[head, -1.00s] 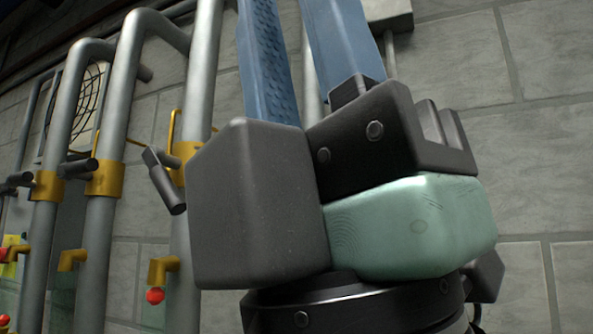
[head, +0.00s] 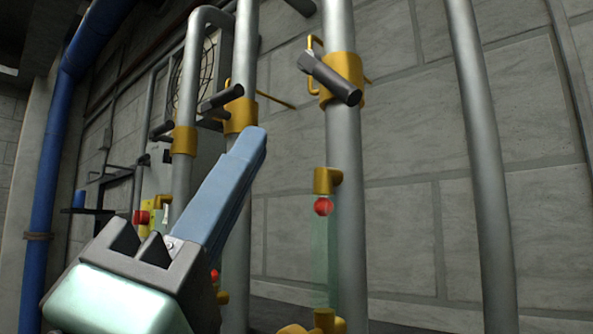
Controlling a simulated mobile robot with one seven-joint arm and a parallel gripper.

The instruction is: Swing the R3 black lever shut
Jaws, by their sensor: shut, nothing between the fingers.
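Three black levers sit on yellow collars on upright grey pipes. No R3 label is readable, so I cannot tell which lever is R3. My gripper (head: 256,143) has blue fingers pressed together, with nothing between them. Its tips show just below the middle collar (head: 240,115), apart from the nearest lever. Their depth from the pipe is unclear.
A plain grey pipe (head: 480,150) stands at the right. A blue pipe (head: 58,150) runs down the left. A stone block wall (head: 420,120) is behind.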

